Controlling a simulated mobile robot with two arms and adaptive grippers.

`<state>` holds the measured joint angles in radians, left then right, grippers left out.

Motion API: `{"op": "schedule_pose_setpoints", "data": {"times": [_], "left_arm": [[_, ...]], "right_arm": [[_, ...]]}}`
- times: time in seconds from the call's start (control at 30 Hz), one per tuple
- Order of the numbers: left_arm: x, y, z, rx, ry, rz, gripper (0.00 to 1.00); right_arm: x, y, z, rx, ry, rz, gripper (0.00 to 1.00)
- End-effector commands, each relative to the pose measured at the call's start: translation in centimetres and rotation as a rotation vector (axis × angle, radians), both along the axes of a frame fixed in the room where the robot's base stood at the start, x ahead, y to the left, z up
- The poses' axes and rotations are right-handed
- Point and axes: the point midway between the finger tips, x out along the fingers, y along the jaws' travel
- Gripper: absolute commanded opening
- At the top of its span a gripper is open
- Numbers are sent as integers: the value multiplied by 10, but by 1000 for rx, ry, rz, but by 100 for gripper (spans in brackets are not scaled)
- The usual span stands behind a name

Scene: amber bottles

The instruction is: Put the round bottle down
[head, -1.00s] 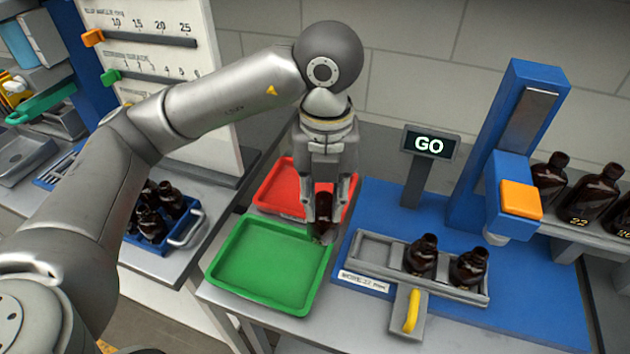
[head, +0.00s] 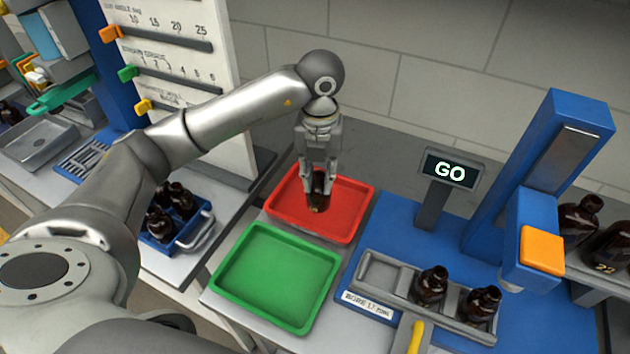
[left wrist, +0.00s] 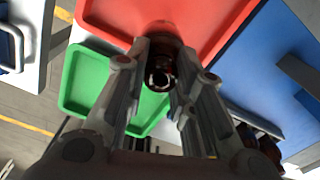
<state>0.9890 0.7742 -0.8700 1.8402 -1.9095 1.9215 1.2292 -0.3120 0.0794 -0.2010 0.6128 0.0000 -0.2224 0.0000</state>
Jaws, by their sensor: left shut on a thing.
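A dark amber round bottle (head: 318,190) is held in my left gripper (head: 317,185). In the head view it is over the red tray (head: 347,215), and I cannot tell whether its base touches the tray floor. In the left wrist view the bottle (left wrist: 160,75) shows mouth first between the two fingers (left wrist: 158,90), with the red tray (left wrist: 215,25) beyond it. The gripper is shut on the bottle. My right gripper is not in view.
A green tray (head: 275,280) lies in front of the red one, empty. Two bottles stand in a grey holder (head: 382,275) on the blue base. A GO display (head: 450,172) and a blue column (head: 565,150) stand right. A blue crate (head: 158,243) of bottles is left.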

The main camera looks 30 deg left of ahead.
Motion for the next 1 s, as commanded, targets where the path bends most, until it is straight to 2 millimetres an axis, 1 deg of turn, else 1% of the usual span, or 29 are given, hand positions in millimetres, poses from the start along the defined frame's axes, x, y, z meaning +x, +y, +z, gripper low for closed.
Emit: {"op": "schedule_pose_setpoints", "data": {"times": [0.03, 0.1, 0.23, 0.3, 0.4, 0.53, 0.63, 0.83, 0.93, 0.97, 1.0], "left_arm": [[3, 5, -4, 2, 2, 2, 0], [6, 8, -10, 0, 0, 1, 0], [10, 13, -17, 0, 0, 2, 0], [13, 18, -24, 2, 2, 2, 0], [11, 17, -38, 0, 4, -1, 0], [12, 16, -51, -1, 0, 0, 0], [13, 16, -54, 0, -3, -1, 0], [13, 16, -55, 0, -3, -1, 0], [13, 16, -59, 0, -2, -1, 0], [13, 16, -57, 0, -2, -1, 28], [13, 16, -57, 0, -2, -1, 33]], "right_arm": [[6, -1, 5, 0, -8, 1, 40], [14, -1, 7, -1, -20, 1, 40], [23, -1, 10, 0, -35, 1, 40], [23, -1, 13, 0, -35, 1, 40], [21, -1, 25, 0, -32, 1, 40], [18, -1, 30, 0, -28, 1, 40], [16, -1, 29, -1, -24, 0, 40], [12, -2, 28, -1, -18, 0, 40], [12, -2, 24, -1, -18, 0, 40], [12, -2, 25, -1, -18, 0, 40], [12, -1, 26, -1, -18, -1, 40]]}}
